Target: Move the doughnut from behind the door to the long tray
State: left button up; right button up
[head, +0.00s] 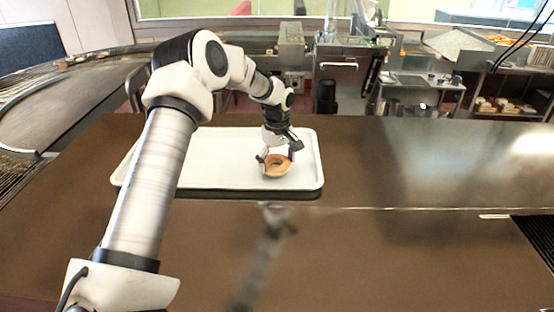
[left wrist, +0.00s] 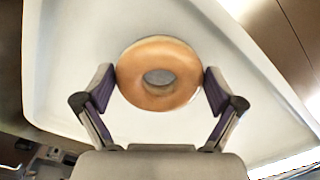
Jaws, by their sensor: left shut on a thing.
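The doughnut (head: 277,167), a golden-brown ring, is over the right part of the long white tray (head: 220,182) in the head view. My left gripper (head: 277,158) reaches down from above and is shut on the doughnut. In the left wrist view the doughnut (left wrist: 159,74) sits between the two fingers of the left gripper (left wrist: 160,82), with the white tray (left wrist: 70,60) behind it. I cannot tell whether the doughnut touches the tray. The right gripper is not in view. No door that the doughnut was behind can be made out with certainty.
The tray lies on a brown counter (head: 400,240) with wide clear room to its right and in front. A curved conveyor (head: 70,100) runs at the left. Kitchen equipment and a shelf with pastries (head: 505,105) stand beyond the counter.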

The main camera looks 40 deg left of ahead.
pick_arm(q)
jog(key=shift+s+f, duration=0.1)
jog(key=shift+f, duration=0.65)
jog(key=shift+a+f, duration=0.15)
jog(key=shift+f, duration=0.05)
jog(key=o, duration=0.8)
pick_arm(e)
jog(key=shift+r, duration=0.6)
pick_arm(q)
jog(key=shift+r, duration=0.1)
